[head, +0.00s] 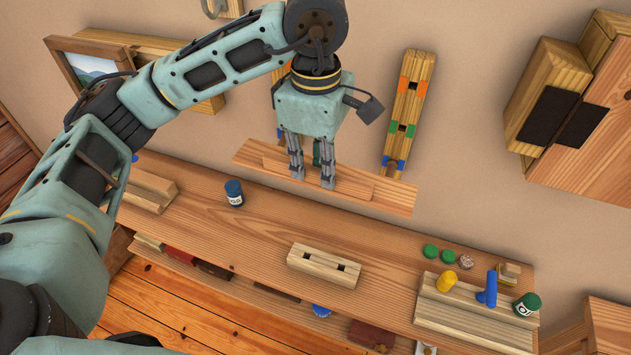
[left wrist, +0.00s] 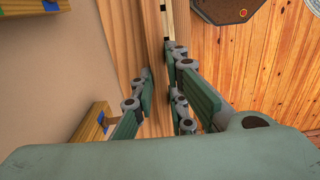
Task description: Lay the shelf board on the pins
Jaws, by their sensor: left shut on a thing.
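The shelf board (head: 393,201) is a flat pine plank with a raised strip (head: 352,187) along its middle. My left gripper (head: 312,180) points down with its fingers shut on the strip. In the left wrist view the fingers (left wrist: 160,105) stand on either side of the strip, with the board (left wrist: 120,35) behind. The right slotted wall post (head: 409,112) has orange, green and blue bands. The board's right end lies near its blue lower band. The left post is mostly hidden behind my gripper. I cannot tell whether the board touches any pins. My right gripper is not seen.
Below is a long wooden bench (head: 250,232) with a blue jar (head: 234,194), a two-slotted block (head: 323,265), green discs (head: 431,251) and a stepped block (head: 470,312) at right. A wall cabinet (head: 595,120) juts out at upper right.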

